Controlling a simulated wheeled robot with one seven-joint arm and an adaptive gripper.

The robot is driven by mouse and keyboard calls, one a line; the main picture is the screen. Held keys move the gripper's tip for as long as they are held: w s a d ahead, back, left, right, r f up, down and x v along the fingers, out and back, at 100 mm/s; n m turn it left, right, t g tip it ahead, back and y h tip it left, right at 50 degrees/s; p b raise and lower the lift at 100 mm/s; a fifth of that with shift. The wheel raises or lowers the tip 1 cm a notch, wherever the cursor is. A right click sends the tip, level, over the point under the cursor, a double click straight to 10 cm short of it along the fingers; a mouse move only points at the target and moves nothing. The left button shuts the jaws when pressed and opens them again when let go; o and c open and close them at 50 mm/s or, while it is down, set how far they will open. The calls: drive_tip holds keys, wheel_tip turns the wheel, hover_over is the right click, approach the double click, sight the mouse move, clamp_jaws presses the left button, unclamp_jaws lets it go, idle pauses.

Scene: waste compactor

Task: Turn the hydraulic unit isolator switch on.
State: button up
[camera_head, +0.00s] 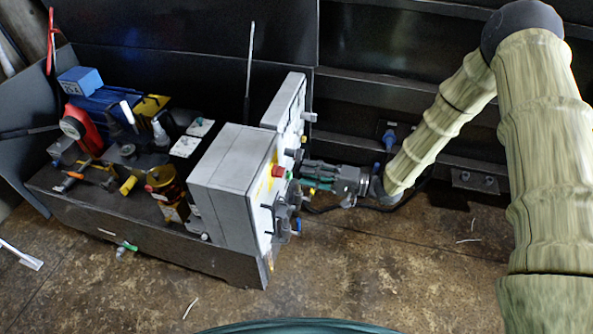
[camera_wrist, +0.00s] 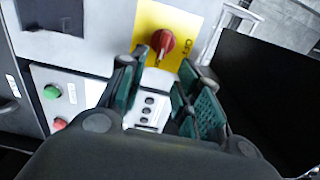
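The isolator switch is a red rotary knob (camera_wrist: 163,41) on a yellow plate (camera_wrist: 182,24) in the wrist view. Lettering that looks like "OFF" shows on the plate's right side. My gripper (camera_wrist: 163,76) is open, with one green-padded finger to the left and one to the right, just below the knob in the picture. Nothing is held between the fingers, and contact with the knob cannot be made out. In the head view my gripper (camera_head: 304,177) is close to the right face of the grey control box (camera_head: 226,178), where a red knob (camera_head: 279,171) shows.
The wrist view shows a green button (camera_wrist: 51,92) and a red button (camera_wrist: 60,123) on a pale panel to the left. A black surface (camera_wrist: 265,90) is on the right. In the head view, the black hydraulic unit base (camera_head: 160,235) carries several parts. Open floor lies in front.

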drive_tip(key=shift+v, duration=2.95)
drive_tip(key=s+d+f+h+p, duration=0.2)
drive_tip(key=s+f+h, duration=0.95)
drive_tip(key=f, duration=0.55)
drive_tip(key=s+d+f+n+g+h, duration=0.1)
drive_tip(key=s+d, duration=0.3)
drive_tip(key=s, duration=0.8)
drive_tip(key=s+d+f+n+g+h, duration=0.2)
drive_tip(key=s+d+g+h, duration=0.2)
drive_tip(key=s, duration=0.9)
drive_tip(key=shift+s+g+h, duration=0.25)
drive_tip(key=shift+g+h, duration=0.05)
drive_tip(key=shift+h, duration=0.05)
drive_tip(key=shift+d, duration=0.15)
